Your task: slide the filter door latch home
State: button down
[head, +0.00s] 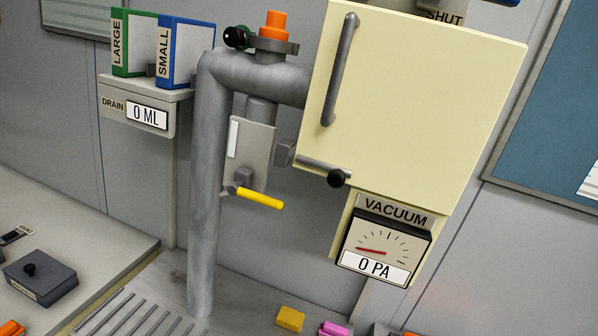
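The cream filter door (415,100) stands at the upper right, with a long grey handle (342,70) near its left edge. The latch is a short grey bar (318,162) low on the left of the door, with a black ball knob (338,178) at its right end. A small grey block (285,152) sits just left of the bar. I cannot tell whether the bar's left end enters this block. My gripper is not in view.
A grey pipe (205,190) rises left of the door. A yellow lever (258,198) sticks out below and left of the latch. The vacuum gauge (384,248) reads 0 PA under the door. A bench (110,235) with a dark box (40,278) is at lower left.

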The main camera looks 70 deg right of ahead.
aim_at(336, 177)
jog(key=z, duration=1.45)
